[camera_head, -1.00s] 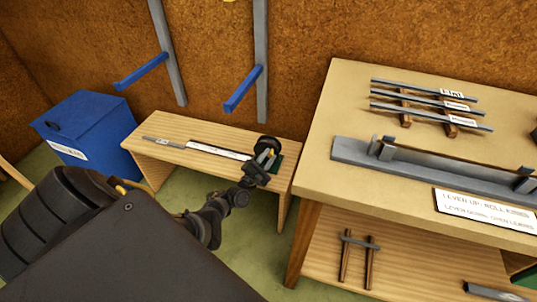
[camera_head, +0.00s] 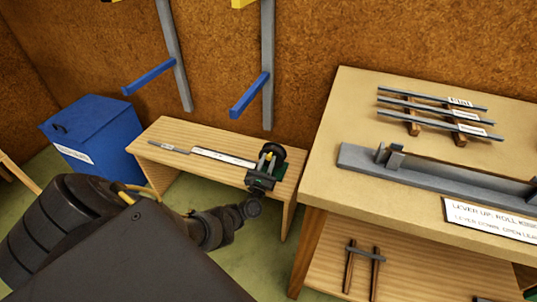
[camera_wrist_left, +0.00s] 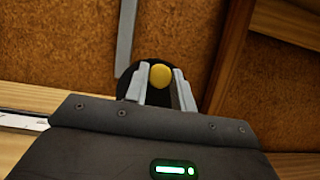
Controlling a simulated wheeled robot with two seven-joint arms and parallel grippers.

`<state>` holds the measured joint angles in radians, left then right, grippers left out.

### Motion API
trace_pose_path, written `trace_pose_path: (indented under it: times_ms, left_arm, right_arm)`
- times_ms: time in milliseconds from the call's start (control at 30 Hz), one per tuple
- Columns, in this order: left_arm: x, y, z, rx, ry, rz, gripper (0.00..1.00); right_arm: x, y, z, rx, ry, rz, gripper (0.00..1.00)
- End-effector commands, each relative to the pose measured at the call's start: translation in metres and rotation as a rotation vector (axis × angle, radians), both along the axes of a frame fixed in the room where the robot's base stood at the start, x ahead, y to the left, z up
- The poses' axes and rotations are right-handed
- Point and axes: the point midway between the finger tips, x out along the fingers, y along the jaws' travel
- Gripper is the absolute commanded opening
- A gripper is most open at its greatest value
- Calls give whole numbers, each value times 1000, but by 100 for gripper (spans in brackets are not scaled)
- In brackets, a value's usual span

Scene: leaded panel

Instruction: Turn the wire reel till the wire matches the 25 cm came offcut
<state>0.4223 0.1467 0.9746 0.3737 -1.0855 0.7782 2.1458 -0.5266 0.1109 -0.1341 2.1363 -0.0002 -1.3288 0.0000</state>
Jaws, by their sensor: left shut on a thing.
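The wire reel (camera_head: 273,150) is a dark wheel at the right end of the low wooden bench. It also shows in the left wrist view (camera_wrist_left: 125,82) as a black disc with a yellow knob (camera_wrist_left: 160,76). My left gripper (camera_head: 264,168) is at the reel, and its fingers in the left wrist view (camera_wrist_left: 158,88) are shut around the yellow knob. A grey strip, apparently the came offcut (camera_head: 168,146), lies at the left of the bench, with a white marked strip (camera_head: 224,157) between it and the reel. I cannot make out the wire. My right gripper is not in view.
The low bench (camera_head: 178,128) stands against the brown wall. A blue bin (camera_head: 95,135) is to its left. A taller workbench (camera_head: 350,85) on the right carries grey strips (camera_head: 430,103) and a long grey tool (camera_head: 440,175). Blue wall brackets (camera_head: 250,95) hang above.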

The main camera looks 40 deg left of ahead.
Motion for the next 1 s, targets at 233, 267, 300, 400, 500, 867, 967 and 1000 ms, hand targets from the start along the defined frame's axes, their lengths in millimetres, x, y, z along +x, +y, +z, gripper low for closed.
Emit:
trace_pose_path:
  times_ms: [233, 267, 300, 400, 500, 867, 967, 1000]
  left_arm:
    - [0, 3, 1, -63, -24, 2, 2]
    - [-1, 3, 1, -66, -25, 2, 2]
    - [-1, 4, 1, -70, -27, 3, 2]
    - [-1, 4, 1, -75, -28, 2, 2]
    - [-1, 4, 1, -76, -29, 3, 2]
    - [-1, 4, 1, -75, -28, 2, 41]
    - [-1, 3, 1, -76, -28, 1, 46]
    - [-1, 3, 1, -76, -28, 1, 46]
  right_arm:
    - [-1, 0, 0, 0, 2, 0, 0]
    - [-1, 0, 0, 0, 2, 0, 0]
    - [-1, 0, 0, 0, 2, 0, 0]
    - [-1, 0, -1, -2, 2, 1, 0]
    - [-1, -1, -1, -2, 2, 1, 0]
    - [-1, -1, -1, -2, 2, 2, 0]
    - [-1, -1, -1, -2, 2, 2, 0]
    - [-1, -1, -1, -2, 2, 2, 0]
